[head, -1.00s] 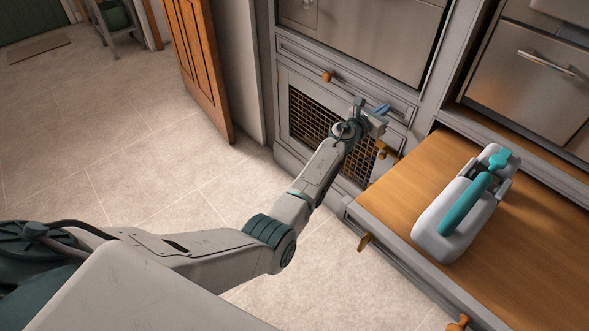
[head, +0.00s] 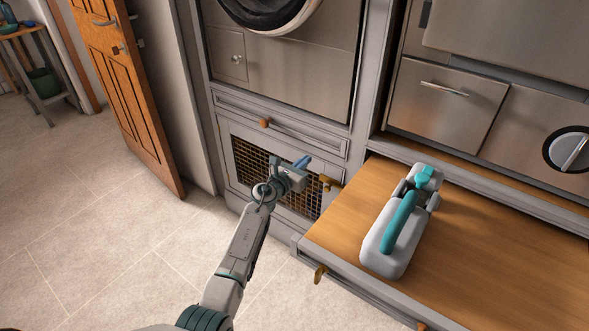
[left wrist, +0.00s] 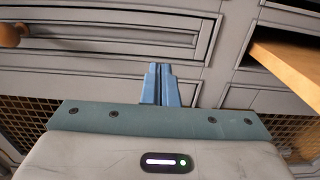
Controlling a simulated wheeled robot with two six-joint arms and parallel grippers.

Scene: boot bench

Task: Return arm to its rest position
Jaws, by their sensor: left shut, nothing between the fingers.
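My left gripper (head: 301,162) is stretched out in front of the grey cabinet, near the mesh-fronted lower door (head: 285,183). Its blue fingers are together and hold nothing. In the left wrist view the shut fingertips (left wrist: 160,70) point at the cabinet front just under a drawer (left wrist: 125,35). I cannot tell whether they touch it. My right gripper is not in view.
A wooden pull-out shelf (head: 480,260) juts out to the right of my left arm. A grey case with a teal handle (head: 400,222) rests on it. An orange wooden door (head: 130,95) stands open at the left. The tiled floor (head: 110,240) between is clear.

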